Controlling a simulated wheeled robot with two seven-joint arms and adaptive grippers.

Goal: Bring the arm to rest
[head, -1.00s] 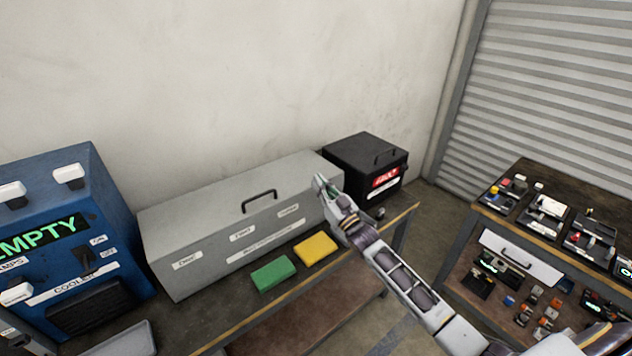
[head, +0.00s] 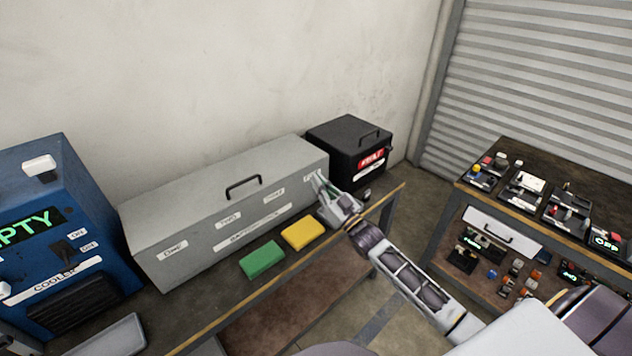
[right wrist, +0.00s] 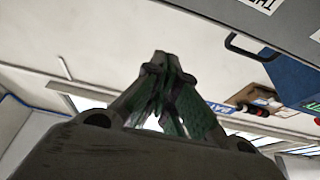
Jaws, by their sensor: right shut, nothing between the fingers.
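My right arm comes in from the lower right in the head view. Its gripper (head: 318,181) is in front of the right end of the grey battery box, above the workbench. It is shut and empty. In the right wrist view the shut fingers (right wrist: 160,62) meet at their tips with nothing between them. The wrist view looks towards the ceiling, with the box's handle at its upper right. My left gripper is not in view.
The grey box (head: 190,233) stands on the workbench (head: 225,318) between a blue cooler (head: 105,240) and a black fault box (head: 335,148). Green (head: 262,260) and yellow (head: 303,234) blocks lie in front. A second bench (head: 515,165) holds several devices at right.

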